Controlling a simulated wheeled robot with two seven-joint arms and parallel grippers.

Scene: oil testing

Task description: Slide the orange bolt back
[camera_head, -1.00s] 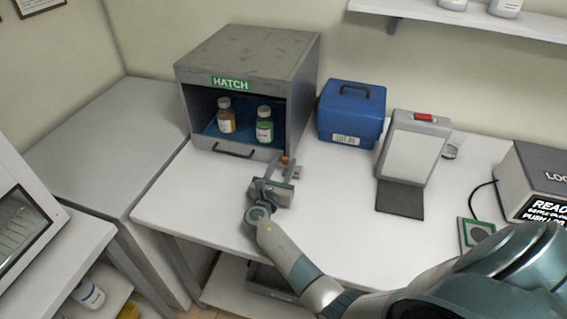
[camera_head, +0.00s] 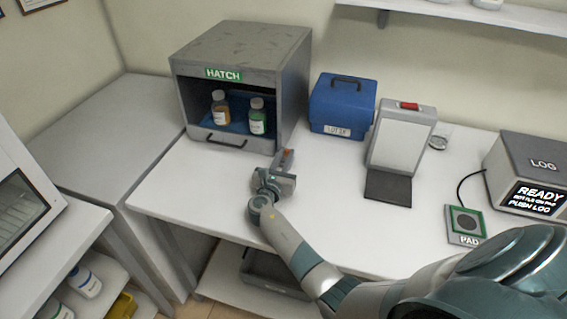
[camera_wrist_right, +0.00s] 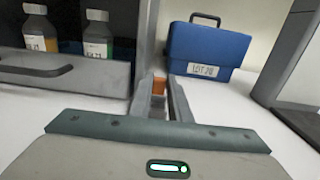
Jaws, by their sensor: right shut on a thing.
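The orange bolt (camera_head: 289,153) is a small orange piece by the lower right front corner of the hatch box (camera_head: 292,95). My right gripper (camera_head: 285,160) is shut on it. In the right wrist view the bolt (camera_wrist_right: 159,85) shows between the two grey fingertips, in front of the box's right edge. Most of the bolt and any mount are hidden by the fingers. The hatch front is open, and a brown bottle (camera_head: 220,108) and a green bottle (camera_head: 257,117) stand inside. My left gripper is not in view.
A blue case (camera_head: 341,103) stands right of the hatch box. A white panel stand with a red top (camera_head: 402,140) is farther right. A pad (camera_head: 465,225) and a LOG box (camera_head: 528,170) are at the right. The white tabletop (camera_head: 340,210) is clear between them.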

